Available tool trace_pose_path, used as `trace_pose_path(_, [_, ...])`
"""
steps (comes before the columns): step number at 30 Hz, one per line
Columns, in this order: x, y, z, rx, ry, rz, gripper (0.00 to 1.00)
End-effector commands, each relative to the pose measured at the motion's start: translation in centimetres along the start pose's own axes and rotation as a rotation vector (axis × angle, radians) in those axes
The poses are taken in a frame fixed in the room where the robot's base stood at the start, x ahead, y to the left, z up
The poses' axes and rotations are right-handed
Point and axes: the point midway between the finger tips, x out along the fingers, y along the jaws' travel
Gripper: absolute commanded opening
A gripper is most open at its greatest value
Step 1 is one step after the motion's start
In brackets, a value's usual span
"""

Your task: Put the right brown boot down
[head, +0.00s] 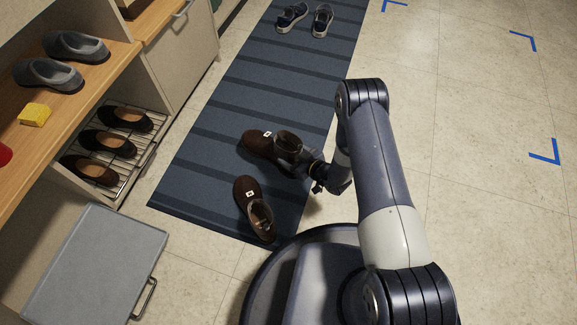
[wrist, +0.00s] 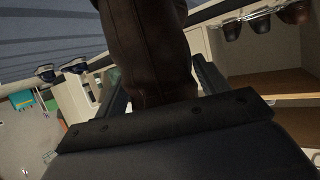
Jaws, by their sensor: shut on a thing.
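The right brown boot (head: 258,143) is at the right side of the striped mat, its toe pointing up and left. My gripper (head: 300,163) is shut on its shaft from the right. In the wrist view the dark brown boot (wrist: 150,45) fills the space between the two fingers (wrist: 163,85). Whether its sole touches the mat or hangs just above it, I cannot tell. The other brown boot (head: 247,192) stands nearer on the mat, apart from the held one, its toe pointing away.
The blue striped mat (head: 195,175) has free room left of the boots. Sneakers (head: 292,18) stand at its far end. A shoe rack (head: 130,150) with several flats and a bench (head: 100,75) are at left. A grey box (head: 95,265) lies at front left. Tiled floor is clear at right.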

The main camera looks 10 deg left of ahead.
Motion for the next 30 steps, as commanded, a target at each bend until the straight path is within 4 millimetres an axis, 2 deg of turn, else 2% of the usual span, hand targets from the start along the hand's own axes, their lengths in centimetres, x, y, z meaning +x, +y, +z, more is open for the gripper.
trace_pose_path(1, [0.6,0.1,1.3,0.000,0.003,0.001,0.08])
trace_pose_path(3, [1.0,0.1,2.4,0.000,0.003,0.001,0.08])
trace_pose_path(8, [1.5,0.1,3.5,0.000,0.003,0.002,0.08])
trace_pose_path(14, [2.6,0.1,6.1,0.000,0.003,0.002,0.08])
trace_pose_path(26, [2.7,0.2,6.4,0.000,0.003,0.003,0.08])
trace_pose_path(27, [2.7,0.1,6.6,0.001,0.000,0.002,0.72])
trace_pose_path(30, [2.7,0.1,6.6,0.001,0.000,0.002,0.80])
